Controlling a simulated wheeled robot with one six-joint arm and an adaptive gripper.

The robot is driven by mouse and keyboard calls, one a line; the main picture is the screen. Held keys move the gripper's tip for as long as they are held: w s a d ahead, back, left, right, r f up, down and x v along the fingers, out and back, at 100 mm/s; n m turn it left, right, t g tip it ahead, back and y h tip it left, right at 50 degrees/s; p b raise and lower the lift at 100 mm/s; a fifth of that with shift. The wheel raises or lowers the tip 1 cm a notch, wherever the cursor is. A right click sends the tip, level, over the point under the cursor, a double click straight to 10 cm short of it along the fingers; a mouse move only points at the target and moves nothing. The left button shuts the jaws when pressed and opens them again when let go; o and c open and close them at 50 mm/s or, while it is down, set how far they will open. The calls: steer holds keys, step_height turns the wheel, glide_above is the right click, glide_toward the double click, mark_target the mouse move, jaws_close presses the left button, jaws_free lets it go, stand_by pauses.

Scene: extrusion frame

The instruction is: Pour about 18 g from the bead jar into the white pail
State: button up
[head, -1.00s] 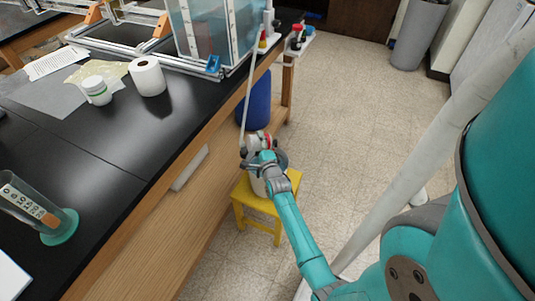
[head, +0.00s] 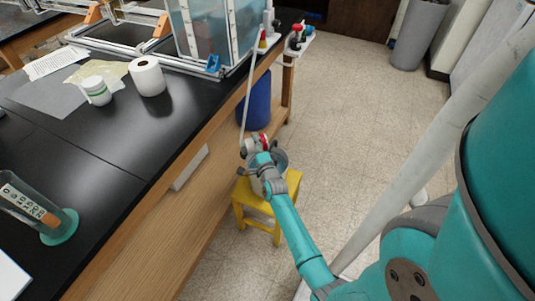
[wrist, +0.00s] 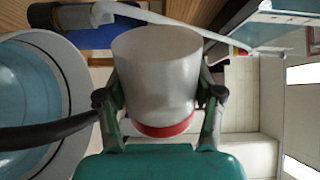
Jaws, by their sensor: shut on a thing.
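My gripper (wrist: 160,98) is shut on the bead jar (wrist: 155,72), a pale grey-white vessel with a red band at its near end. In the head view the jar (head: 264,140) is small and partly hidden by my gripper (head: 256,152). The white pail (head: 281,157) stands on a yellow stool, largely hidden behind my arm. In the wrist view the pail (wrist: 76,62) is at the left, with a pale rim, bluish inside and a dark handle across it. The jar appears beside the pail opening. No falling beads can be made out.
The yellow stool (head: 242,196) stands close to the black-topped bench (head: 110,150). A blue bin (head: 257,103) is behind it.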

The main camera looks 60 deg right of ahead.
steer(key=shift+w+a+r+n, duration=0.1)
steer(key=shift+r+n, duration=0.15)
steer(key=shift+n, duration=0.15)
